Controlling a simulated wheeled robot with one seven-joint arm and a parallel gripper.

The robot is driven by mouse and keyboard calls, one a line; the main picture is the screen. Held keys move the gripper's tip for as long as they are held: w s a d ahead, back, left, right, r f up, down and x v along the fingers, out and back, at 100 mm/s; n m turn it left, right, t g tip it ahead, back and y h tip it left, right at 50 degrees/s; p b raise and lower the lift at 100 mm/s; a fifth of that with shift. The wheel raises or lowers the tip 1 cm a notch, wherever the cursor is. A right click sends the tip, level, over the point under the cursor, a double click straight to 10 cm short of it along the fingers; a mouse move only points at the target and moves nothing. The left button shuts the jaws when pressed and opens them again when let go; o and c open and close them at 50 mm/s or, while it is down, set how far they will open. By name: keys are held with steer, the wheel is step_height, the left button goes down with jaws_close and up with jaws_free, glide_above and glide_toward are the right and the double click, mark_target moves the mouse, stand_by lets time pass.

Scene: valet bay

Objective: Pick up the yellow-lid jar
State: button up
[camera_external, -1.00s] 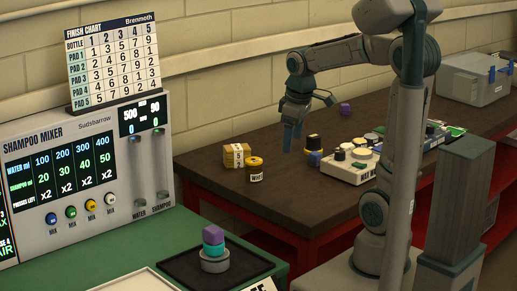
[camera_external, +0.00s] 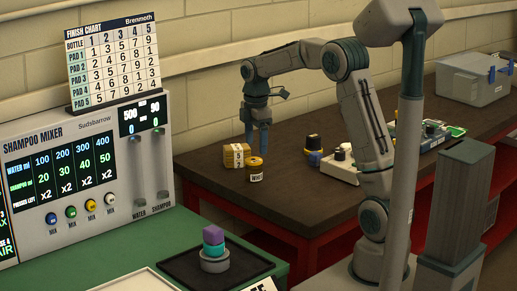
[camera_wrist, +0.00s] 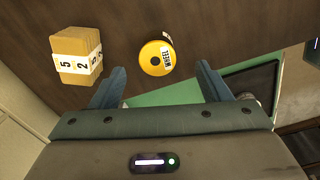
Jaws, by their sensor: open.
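The yellow-lid jar (camera_external: 256,170) stands upright on the dark wooden bench, near its front left part, with a white label on its side. My gripper (camera_external: 256,152) is open, fingers pointing down, above and just behind the jar. In the wrist view the blue fingers of my gripper (camera_wrist: 160,78) are spread apart, and the jar lies beyond and between their tips. Nothing is between the fingers.
A yellow banded block stack (camera_external: 236,156) stands just left of the jar; its label shows in the wrist view (camera_wrist: 76,52). The green counter (camera_external: 186,232) is in front.

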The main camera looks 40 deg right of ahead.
mark_target(253, 159)
step_height(253, 159, down, 4)
steer(key=shift+f, duration=0.1)
steer(key=shift+w+a+f+p, duration=0.15)
steer(key=shift+f+p, duration=0.05)
steer(key=shift+f, duration=1.1)
steer(key=shift+w+a+f+p, duration=0.1)
steer(key=shift+w+f+p, duration=0.1)
steer(key=shift+f, duration=1.1)
steer(key=shift+s, duration=0.1)
steer(key=c, duration=1.1)
steer(key=shift+o, duration=0.3)
steer(key=shift+r, duration=0.1)
